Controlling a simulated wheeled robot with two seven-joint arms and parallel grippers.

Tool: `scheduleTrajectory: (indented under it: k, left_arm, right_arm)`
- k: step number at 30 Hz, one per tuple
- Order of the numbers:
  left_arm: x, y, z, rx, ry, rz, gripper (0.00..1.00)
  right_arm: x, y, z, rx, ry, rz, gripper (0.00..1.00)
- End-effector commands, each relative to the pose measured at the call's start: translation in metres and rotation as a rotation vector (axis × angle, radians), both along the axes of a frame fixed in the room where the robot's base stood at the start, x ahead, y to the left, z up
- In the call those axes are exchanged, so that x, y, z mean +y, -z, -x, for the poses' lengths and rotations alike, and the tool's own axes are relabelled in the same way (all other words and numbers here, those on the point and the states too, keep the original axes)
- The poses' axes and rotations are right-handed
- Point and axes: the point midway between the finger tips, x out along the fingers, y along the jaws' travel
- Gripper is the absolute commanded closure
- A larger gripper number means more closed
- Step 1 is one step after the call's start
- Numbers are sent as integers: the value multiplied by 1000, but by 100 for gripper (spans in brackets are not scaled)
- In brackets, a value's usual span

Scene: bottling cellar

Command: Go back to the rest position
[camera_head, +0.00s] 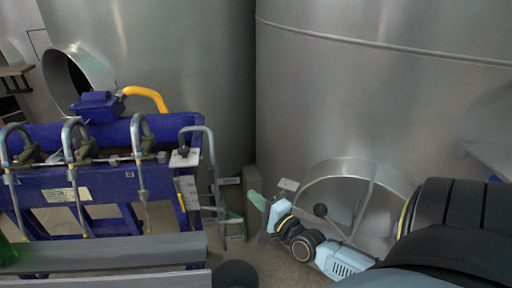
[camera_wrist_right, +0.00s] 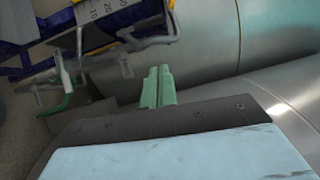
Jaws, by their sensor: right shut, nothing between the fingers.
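My right gripper (camera_head: 255,200) is in the lower middle of the head view, at the end of my arm reaching in from the lower right. Its green fingers are closed together with nothing between them. The fingers also show in the right wrist view (camera_wrist_right: 157,88), side by side in front of a steel tank. The gripper appears to touch nothing. My left gripper is not in the head view.
A blue bottle filler (camera_head: 105,184) with several curved metal spouts and a yellow hose (camera_head: 147,94) stands at left. Large steel tanks (camera_head: 365,100) fill the back. A grey beam (camera_head: 110,252) runs along the lower left, with a green object (camera_head: 7,252) at its end.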

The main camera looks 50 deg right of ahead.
Motion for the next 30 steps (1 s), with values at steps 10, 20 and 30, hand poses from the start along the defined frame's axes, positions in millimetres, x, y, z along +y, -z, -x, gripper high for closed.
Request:
scheduleTrajectory:
  k: [10, 20, 30]
  left_arm:
    - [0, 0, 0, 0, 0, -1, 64]
    - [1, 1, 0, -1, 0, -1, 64]
    - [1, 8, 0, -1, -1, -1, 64]
  right_arm:
    - [0, 0, 0, 0, 0, 0, 100]
    - [3, 41, 6, 101, 1, 97, 100]
    - [48, 265, 95, 682, -241, 686, 100]
